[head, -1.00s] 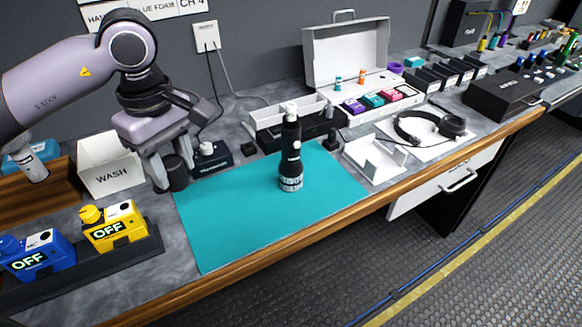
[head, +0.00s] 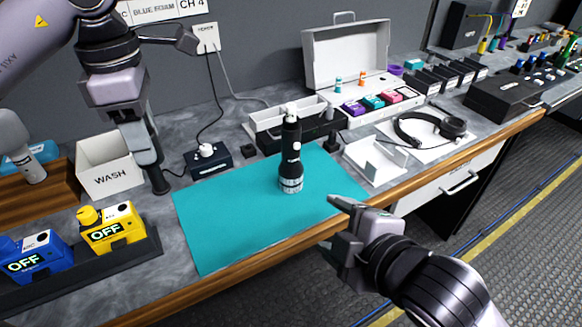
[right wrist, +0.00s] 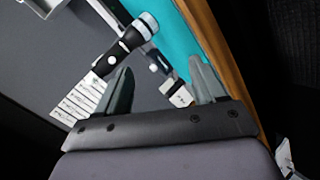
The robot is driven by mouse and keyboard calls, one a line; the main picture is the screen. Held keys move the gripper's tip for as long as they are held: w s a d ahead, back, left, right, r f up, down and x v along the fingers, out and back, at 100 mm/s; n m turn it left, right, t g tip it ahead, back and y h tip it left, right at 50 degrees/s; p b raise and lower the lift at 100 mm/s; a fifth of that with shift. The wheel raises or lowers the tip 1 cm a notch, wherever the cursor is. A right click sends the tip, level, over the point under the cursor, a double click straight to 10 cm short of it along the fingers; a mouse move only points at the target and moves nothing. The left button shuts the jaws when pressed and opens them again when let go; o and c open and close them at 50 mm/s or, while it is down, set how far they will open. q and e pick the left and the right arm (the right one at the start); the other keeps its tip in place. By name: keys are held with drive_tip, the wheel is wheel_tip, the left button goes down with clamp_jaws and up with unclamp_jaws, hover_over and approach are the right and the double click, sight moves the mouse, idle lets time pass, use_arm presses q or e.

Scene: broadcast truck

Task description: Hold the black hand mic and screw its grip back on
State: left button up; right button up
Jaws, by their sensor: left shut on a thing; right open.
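The black hand mic (head: 291,155) stands upright on the teal mat (head: 235,220), its wide silver-banded end down and a narrow pale end up. It also shows in the right wrist view (right wrist: 130,40), beyond the fingers. My left gripper (head: 158,185) is at the left, beside the mat, well apart from the mic. It is shut on a small dark piece, mostly hidden by the fingers; I cannot tell clearly that it is the grip. My right gripper (head: 330,225) is open and empty over the mat's front right edge, to the right of the mic and apart from it.
A WASH box (head: 108,180), a black socket box (head: 208,162) and yellow (head: 113,228) and blue packs stand at left. Behind the mic is an open grey tray (head: 270,122). A white stand (head: 375,160) and headset (head: 430,128) lie right. The mat around the mic is clear.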

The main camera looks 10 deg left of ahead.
drive_tip(key=w+a+r+n+y, duration=0.2)
drive_tip(key=a+r+n, duration=0.35)
drive_tip(key=n, duration=0.75)
drive_tip(key=w+d+r+n+t, duration=0.1)
drive_tip(key=w+d+n, duration=0.2)
drive_tip(key=w+n, duration=0.3)
drive_tip(key=n, duration=0.5)
drive_tip(key=shift+w+r, duration=0.15)
use_arm(q)
drive_tip(key=shift+f, duration=0.1)
use_arm(e)
drive_tip(key=shift+a, duration=0.1)
